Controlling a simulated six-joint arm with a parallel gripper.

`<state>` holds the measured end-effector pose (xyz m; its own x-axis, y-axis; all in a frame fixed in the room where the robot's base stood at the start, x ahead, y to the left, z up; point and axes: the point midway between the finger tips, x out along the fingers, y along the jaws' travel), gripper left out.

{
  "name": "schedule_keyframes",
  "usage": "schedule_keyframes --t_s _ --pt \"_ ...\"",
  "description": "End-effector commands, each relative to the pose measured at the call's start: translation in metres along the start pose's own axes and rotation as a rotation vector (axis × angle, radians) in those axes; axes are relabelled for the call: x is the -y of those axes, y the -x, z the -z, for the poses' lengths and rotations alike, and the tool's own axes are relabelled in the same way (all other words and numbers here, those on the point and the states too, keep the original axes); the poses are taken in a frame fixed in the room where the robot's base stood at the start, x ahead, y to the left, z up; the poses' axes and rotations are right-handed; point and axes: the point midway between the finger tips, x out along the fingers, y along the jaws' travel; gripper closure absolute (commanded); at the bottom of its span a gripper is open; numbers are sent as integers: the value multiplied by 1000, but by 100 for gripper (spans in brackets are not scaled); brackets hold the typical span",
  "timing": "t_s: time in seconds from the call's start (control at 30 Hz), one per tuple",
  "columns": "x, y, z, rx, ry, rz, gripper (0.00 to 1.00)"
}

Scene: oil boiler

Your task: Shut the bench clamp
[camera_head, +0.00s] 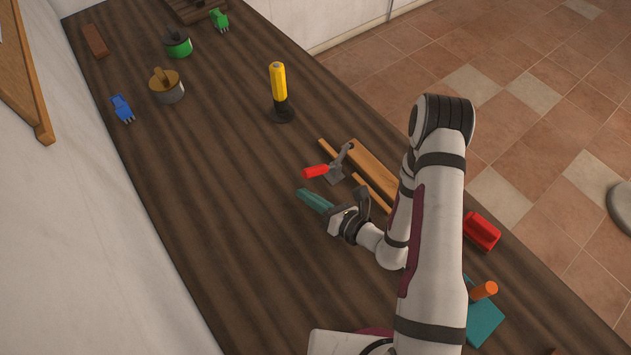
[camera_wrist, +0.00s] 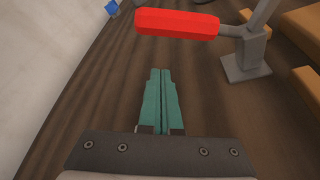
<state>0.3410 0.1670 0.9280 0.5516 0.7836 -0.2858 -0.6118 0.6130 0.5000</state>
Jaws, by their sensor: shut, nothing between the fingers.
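The bench clamp (camera_head: 338,171) is grey with a red handle (camera_head: 316,171) and stands on the dark wooden bench beside some light wooden strips. In the wrist view the red handle (camera_wrist: 177,22) runs across the top, joined to the grey clamp base (camera_wrist: 247,57) at the right. The handle sticks out to the left, roughly level. My gripper (camera_head: 303,193) has teal fingers and is just in front of the handle, on its near side. In the wrist view the fingertips (camera_wrist: 160,74) are together and empty, with a gap to the handle.
Wooden strips (camera_head: 368,168) lie right of the clamp. A yellow-handled tool (camera_head: 279,90) stands behind it. A red block (camera_head: 481,231) and a teal piece with an orange handle (camera_head: 484,291) lie right of my arm. The bench left of the clamp is clear.

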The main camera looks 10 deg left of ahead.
Motion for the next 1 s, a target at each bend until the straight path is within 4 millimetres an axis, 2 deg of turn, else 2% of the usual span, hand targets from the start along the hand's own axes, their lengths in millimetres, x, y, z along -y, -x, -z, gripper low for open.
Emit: schedule_keyframes --t_s 0.1,0.3,1.0 --pt "0 8 -21 3 2 2 100" --pt "0 14 -37 1 1 0 100" --pt "-1 16 -42 -1 -55 -20 100"
